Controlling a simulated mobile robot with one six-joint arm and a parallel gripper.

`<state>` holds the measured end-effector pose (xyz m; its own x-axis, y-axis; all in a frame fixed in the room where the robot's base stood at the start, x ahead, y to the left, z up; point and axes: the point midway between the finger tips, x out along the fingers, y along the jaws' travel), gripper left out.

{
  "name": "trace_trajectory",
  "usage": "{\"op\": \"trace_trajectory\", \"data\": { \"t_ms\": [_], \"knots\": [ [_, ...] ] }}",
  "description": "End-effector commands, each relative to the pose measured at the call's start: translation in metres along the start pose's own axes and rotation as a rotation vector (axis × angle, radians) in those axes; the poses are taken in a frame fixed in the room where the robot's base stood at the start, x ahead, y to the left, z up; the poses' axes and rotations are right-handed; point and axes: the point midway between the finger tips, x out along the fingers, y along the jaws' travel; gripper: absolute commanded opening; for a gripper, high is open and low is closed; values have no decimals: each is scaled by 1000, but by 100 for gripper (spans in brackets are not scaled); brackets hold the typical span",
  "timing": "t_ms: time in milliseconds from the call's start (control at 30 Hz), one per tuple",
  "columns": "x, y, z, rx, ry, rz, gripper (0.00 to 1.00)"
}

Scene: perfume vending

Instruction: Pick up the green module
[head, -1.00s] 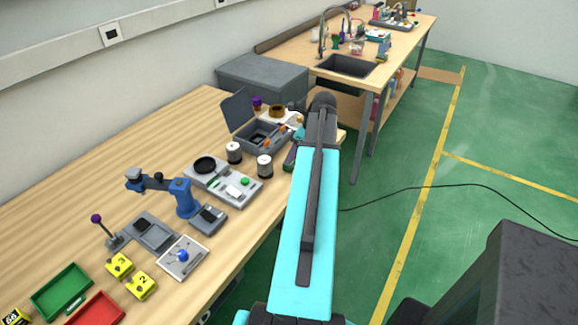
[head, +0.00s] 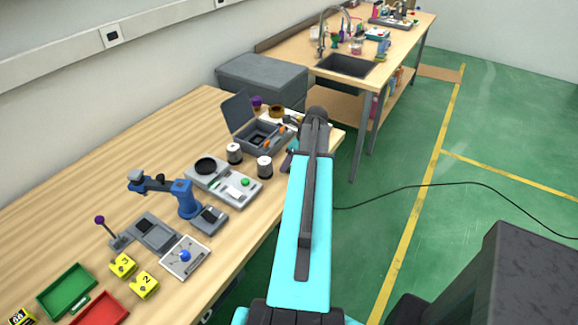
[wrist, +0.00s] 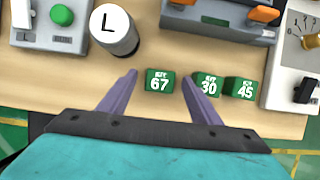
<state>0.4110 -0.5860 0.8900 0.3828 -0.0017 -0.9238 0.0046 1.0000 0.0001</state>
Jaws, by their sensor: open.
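In the wrist view a small green module marked 67 (wrist: 159,81) lies on the wooden table, near its front edge. Two more green modules, marked 30 (wrist: 208,85) and 45 (wrist: 240,89), sit side by side to its right. My gripper (wrist: 158,75) is open and empty, with one finger to the left of module 67 and the other between 67 and 30. The right finger overlaps the edge of module 30 in the picture; I cannot tell if they touch. In the head view my arm hides most of this spot.
Behind the modules stand a white cylinder marked L (wrist: 114,30) and a grey-blue case with orange parts (wrist: 217,24). A white meter device (wrist: 294,60) is at the right. A device with a green button (wrist: 56,22) is at the left. The table's front edge (wrist: 280,124) is close.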

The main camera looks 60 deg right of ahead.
Motion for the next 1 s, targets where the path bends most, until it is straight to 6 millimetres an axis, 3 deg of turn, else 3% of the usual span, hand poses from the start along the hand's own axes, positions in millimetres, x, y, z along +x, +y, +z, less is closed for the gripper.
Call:
{"op": "trace_trajectory", "data": {
  "t_ms": [400,433,700,1000],
  "knots": [
    [0,0,0,0,0,0,58],
    [0,0,0,0,0,0,56],
    [0,0,0,0,0,0,13],
    [-1,0,0,0,0,0,13]
  ]
}}
